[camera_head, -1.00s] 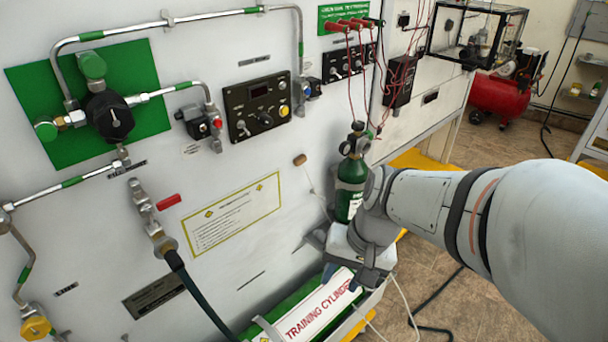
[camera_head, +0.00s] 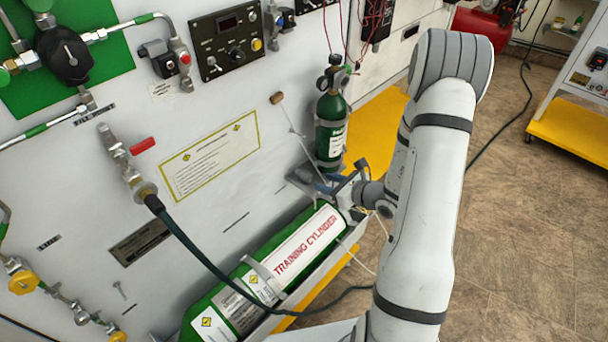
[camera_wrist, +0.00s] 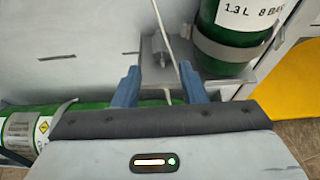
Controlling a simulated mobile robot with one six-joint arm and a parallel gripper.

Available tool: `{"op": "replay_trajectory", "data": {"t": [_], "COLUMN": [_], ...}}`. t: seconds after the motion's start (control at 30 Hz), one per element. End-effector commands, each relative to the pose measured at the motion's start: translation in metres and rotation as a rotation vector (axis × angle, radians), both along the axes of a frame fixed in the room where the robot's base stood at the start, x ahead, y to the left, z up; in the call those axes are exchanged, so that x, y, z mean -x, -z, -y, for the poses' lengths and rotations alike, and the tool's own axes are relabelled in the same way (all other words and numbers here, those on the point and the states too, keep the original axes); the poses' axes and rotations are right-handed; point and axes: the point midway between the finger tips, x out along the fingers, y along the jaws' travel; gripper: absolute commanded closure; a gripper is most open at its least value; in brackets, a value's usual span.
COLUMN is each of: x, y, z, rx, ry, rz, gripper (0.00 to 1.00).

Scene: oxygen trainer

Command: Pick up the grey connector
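A small grey cylindrical piece (camera_wrist: 162,50), which looks like the grey connector, sits at a grey bracket on the panel in the wrist view. A thin white cord passes beside it. My gripper (camera_wrist: 160,80) is open, with its two blue fingers apart and nothing between their tips. The grey piece lies just beyond the fingertips, roughly centred between them. In the head view my gripper (camera_head: 328,182) is at the bracket, above the upper end of the training cylinder; the connector cannot be made out there.
A small green cylinder (camera_head: 331,125) stands upright close beside my gripper. The large green training cylinder (camera_head: 230,308) lies below. A dark hose (camera_head: 200,255) crosses in front of it. The white panel (camera_head: 225,190) is directly behind.

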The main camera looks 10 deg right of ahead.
Motion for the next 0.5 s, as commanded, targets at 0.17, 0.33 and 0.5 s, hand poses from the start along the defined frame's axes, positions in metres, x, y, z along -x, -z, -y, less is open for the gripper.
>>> {"op": "replay_trajectory", "data": {"t": [0.17, 0.33, 0.5], "x": [-0.013, -0.028, -0.047], "y": [0.010, 0.016, 0.026], "z": [-0.007, -0.019, -0.033], "rx": [-0.006, -0.006, -0.005], "ry": [0.016, 0.015, 0.013], "rz": [-0.006, -0.005, -0.005], "gripper": [0.62, 0.62, 0.62]}}
